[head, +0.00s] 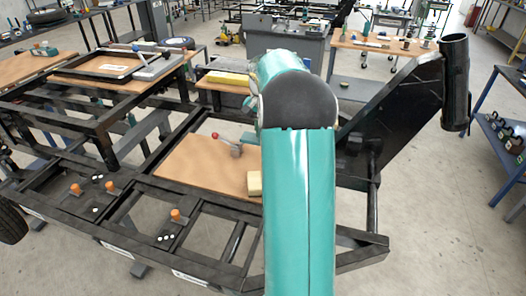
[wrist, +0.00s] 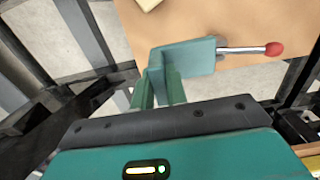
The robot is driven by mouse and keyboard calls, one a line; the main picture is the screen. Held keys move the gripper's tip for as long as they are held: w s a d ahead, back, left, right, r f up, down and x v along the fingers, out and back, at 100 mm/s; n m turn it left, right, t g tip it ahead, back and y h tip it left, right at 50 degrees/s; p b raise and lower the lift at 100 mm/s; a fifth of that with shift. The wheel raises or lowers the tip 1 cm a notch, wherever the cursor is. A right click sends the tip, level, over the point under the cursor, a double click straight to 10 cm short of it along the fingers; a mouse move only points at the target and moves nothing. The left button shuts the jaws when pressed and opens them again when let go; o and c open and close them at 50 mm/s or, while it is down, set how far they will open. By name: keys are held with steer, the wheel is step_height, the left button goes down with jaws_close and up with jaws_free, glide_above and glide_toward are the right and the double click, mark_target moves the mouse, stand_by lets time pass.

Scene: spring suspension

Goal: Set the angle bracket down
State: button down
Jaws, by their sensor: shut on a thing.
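The angle bracket (wrist: 185,57) is a grey-teal L-shaped piece in the wrist view, with a flat plate reaching right. My gripper (wrist: 160,88) is shut on it, with the teal fingers at its lower left end. The bracket appears above the tan board (wrist: 225,20); whether it touches the board is unclear. In the head view, my arm hides most of the gripper area; a small teal part (head: 250,138) shows left of the arm and may be the bracket or a finger.
A lever with a red knob (head: 215,136) stands on the board (head: 185,170); in the wrist view its rod and knob (wrist: 273,48) emerge beside the bracket. A pale block (head: 254,183) lies near the board's front edge. The black frame (head: 130,178) has open gaps and orange-topped clamps (head: 175,215).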

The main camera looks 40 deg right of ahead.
steer(key=f, duration=0.6)
steer(key=s+f, duration=0.1)
steer(key=f, duration=0.2)
steer(key=shift+s+a+f, duration=0.1)
steer(key=shift+f, duration=0.05)
steer(key=shift+w+d+f, duration=0.2)
steer(key=shift+d, duration=0.05)
steer(key=d, duration=0.1)
steer(key=w+d, duration=0.2)
steer(key=shift+d+f, duration=0.15)
steer(key=shift+f, duration=0.15)
steer(key=shift+s+f, duration=0.1)
steer(key=shift+f, duration=0.15)
steer(key=shift+f, duration=0.15)
steer(key=c, duration=1.4)
jaws_free()
step_height(320, 180, up, 12)
steer(key=shift+r, duration=0.2)
